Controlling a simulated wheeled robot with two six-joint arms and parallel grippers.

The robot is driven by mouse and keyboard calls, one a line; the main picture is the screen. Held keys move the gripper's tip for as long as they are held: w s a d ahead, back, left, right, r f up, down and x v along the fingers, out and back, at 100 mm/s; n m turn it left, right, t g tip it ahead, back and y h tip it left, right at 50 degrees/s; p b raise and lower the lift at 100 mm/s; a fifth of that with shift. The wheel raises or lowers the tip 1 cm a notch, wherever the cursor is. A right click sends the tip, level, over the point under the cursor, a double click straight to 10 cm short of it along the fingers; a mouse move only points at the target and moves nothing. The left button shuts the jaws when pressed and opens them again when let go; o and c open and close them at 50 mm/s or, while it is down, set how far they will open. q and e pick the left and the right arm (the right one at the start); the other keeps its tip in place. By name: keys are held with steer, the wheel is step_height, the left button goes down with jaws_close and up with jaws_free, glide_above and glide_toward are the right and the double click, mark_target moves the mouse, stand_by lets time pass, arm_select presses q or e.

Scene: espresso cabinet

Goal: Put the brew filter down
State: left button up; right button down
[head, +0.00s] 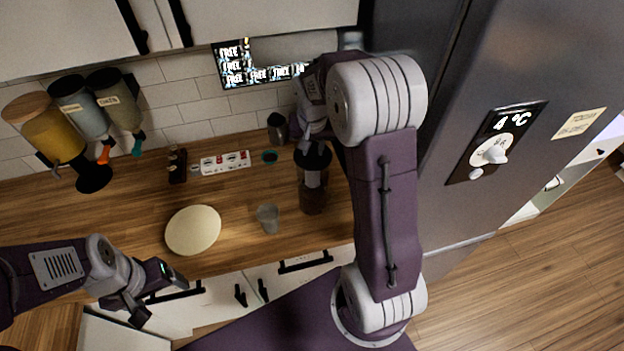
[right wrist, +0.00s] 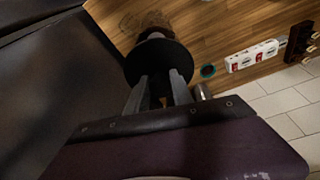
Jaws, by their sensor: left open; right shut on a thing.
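My right gripper (right wrist: 163,82) is shut on the black brew filter (right wrist: 158,57), whose round dark top shows just beyond the fingertips in the right wrist view. In the head view the dark filter (head: 313,157) is under my right wrist, above the counter close to the fridge. A brown-tinted vessel (head: 312,198) is directly below it; its brown part (right wrist: 150,22) also shows past the filter in the right wrist view. I cannot tell whether the filter touches it. My left gripper (head: 158,296) is open and empty, in front of the counter edge at lower left.
A pale round board (head: 193,230) and a clear grey cup (head: 268,217) are on the wooden counter (head: 130,205). A white panel with red marks (head: 225,163), a small teal-rimmed cup (head: 269,156) and a metal pitcher (head: 278,128) are behind. The fridge (head: 450,110) closes off the right.

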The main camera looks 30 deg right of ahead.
mark_target(313, 158)
steer(key=shift+s+d+f, duration=0.1)
steer(key=shift+s+f, duration=0.05)
steer(key=shift+f, duration=0.6)
steer(key=shift+w+f, duration=0.25)
steer(key=shift+f, duration=0.3)
step_height(313, 158, down, 3)
steer(key=shift+f+p, duration=0.2)
steer(key=shift+p, duration=0.3)
steer(key=shift+f, duration=0.1)
steer(key=shift+f+b, duration=0.6)
steer(key=shift+b, duration=0.1)
steer(key=c, duration=1.1)
jaws_free()
steer(key=shift+r, duration=0.1)
